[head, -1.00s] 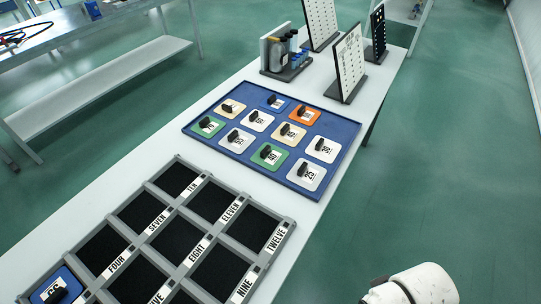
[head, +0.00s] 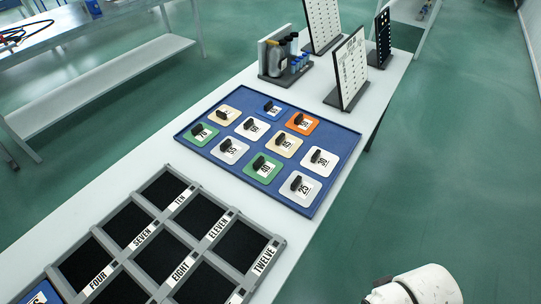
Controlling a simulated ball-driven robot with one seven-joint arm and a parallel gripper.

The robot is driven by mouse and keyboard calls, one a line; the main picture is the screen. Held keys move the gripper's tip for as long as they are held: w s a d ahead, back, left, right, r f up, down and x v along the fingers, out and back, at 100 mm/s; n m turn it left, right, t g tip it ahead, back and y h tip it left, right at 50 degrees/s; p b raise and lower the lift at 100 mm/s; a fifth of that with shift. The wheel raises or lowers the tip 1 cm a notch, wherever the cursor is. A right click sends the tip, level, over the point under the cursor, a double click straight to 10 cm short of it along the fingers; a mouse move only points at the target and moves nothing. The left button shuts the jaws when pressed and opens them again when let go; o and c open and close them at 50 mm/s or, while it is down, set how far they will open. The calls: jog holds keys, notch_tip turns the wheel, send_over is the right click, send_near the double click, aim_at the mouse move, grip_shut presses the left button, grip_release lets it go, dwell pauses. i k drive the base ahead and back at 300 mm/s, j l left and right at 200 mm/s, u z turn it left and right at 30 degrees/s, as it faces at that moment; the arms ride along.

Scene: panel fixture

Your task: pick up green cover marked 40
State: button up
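Two green covers with dark handles lie in the blue tray (head: 330,172). The nearer green cover (head: 250,170) is in the front row; its label looks like 40, but the print is small. The other green cover (head: 209,139) is at the tray's left edge, and its label looks like a different number, perhaps 76. A white and dark part of my arm shows at the bottom right, well apart from the tray. No gripper fingers show.
Orange, blue, beige and white covers share the tray. A grey compartment frame (head: 208,238) with labelled black cells stands in front. Behind the tray are a bottle rack (head: 283,75) and upright panels (head: 347,75). Green floor (head: 450,170) is free right of the table.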

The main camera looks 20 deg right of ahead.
aim_at(263, 168)
jog(key=i+l+u, duration=0.15)
jog(key=l, duration=0.2)
jog(key=i+l+u, duration=0.1)
jog(key=l, duration=0.25)
jog(key=i+l+u, duration=0.15)
jog(key=l, duration=0.25)
jog(key=i+l+u, duration=0.1)
jog(key=l, duration=0.3)
jog(key=i, duration=0.1)
